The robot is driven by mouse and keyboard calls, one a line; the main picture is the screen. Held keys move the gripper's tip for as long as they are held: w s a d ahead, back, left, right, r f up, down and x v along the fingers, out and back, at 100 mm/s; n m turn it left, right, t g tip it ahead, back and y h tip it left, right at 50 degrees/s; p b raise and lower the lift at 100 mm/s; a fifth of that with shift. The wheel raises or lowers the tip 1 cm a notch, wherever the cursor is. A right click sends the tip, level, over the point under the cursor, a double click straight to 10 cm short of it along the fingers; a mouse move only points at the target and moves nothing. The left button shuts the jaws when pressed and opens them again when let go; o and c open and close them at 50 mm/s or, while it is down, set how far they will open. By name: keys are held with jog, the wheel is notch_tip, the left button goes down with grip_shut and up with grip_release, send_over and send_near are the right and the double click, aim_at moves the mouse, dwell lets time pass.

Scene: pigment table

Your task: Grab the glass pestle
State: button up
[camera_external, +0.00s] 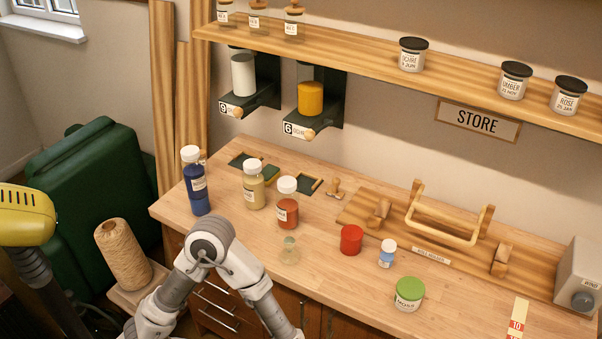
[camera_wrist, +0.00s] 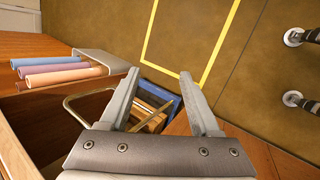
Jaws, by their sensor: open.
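A small clear glass piece with a knob top, which looks like the glass pestle (camera_external: 289,251), stands on the wooden table near its front edge in the external view. It is just right of my arm's elbow and in front of the orange-red jar. My gripper (camera_wrist: 161,78) is open in the wrist view, with nothing between its fingers. It points down past the table front toward the floor. The pestle does not show in the wrist view. In the external view my forearm runs off the bottom edge, so my gripper is hidden there.
Around the pestle stand a blue bottle (camera_external: 197,182), an orange-red jar (camera_external: 287,205), a red pot (camera_external: 351,240) and a green-lidded jar (camera_external: 409,294). The wrist view shows coloured rolls (camera_wrist: 62,76) and a blue box (camera_wrist: 160,93) below. Bare tabletop lies right of the pestle.

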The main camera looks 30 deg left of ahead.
aim_at(287, 248)
jog(key=s+d+f+n+p, duration=0.1)
jog(key=s+d+f+p, duration=0.1)
jog(key=s, duration=0.4)
jog(key=w+a+r+m+t+y+b, duration=0.1)
jog(key=w+a+r+t, duration=0.3)
jog(key=w, duration=0.5)
jog(key=w+a+r+m+t+y, duration=0.1)
jog(key=w+a+t, duration=0.4)
jog(key=w, duration=0.4)
jog(key=w+a+r+t+y, duration=0.2)
jog(key=w+a+r, duration=0.3)
jog(key=a, duration=0.3)
jog(key=w+a+r+t+y+p, duration=0.1)
jog(key=w+a+r+t+y, duration=0.1)
jog(key=w+a+r, duration=0.3)
jog(key=w+a+r+t+y, duration=0.1)
jog(key=w+a+r, duration=0.4)
jog(key=a, duration=0.6)
jog(key=shift+w+a+r+t+y+p, duration=0.3)
jog(key=shift+w+a+t+y+p, duration=0.15)
jog(key=shift+t, duration=0.25)
jog(key=shift+b+x, duration=0.35)
jog(key=shift+x, duration=0.7)
jog(key=b+x, duration=0.2)
jog(key=x, duration=0.4)
jog(key=shift+s+f, duration=0.1)
jog(key=shift+d, duration=0.1)
grip_shut()
